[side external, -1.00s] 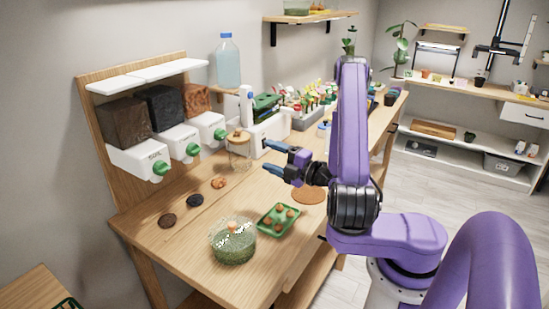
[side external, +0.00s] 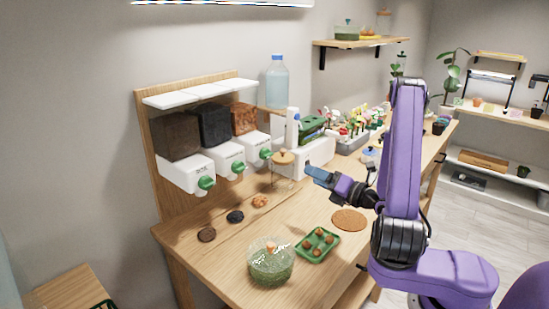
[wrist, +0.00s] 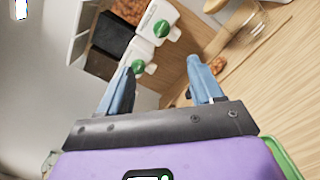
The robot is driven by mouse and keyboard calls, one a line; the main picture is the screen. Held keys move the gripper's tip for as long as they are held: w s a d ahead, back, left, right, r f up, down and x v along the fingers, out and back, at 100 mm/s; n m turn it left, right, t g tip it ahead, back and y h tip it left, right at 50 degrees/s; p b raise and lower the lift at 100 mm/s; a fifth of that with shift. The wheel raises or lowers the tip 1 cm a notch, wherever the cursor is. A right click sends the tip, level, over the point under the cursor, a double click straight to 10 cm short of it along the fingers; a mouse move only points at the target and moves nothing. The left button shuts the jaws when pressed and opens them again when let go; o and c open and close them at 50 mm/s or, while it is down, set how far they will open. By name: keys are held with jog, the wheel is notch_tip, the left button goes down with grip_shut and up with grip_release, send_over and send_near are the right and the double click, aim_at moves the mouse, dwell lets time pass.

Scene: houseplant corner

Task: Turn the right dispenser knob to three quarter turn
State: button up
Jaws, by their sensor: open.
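Three white dispensers with green knobs hang in a row on a wooden back panel. The right dispenser (side external: 255,148) holds orange-brown chips, and its green right knob (side external: 265,154) faces out over the bench. In the wrist view the right knob (wrist: 161,29) shows beyond the fingertips, with the middle knob (wrist: 138,67) lower, by the left finger. My gripper (side external: 312,171) is to the right of the right knob in the side view, apart from it. In the wrist view my gripper (wrist: 160,66) has its blue fingers spread with nothing between them. Any pointer or scale on the knob is too small to read.
A glass jar with a wooden lid (side external: 283,170) stands between my gripper and the dispensers in the side view. A white caddy (side external: 308,156) is behind. A green tray (side external: 318,245) and a glass bowl (side external: 270,263) sit at the front. Three small piles lie under the dispensers.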

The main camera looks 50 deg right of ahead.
jog(key=n, duration=0.9)
send_near(270, 155)
jog(key=w, duration=0.9)
jog(key=shift+w+r, duration=0.15)
jog(key=shift+w, duration=0.15)
jog(key=shift+n, duration=0.3)
jog(key=c, duration=1)
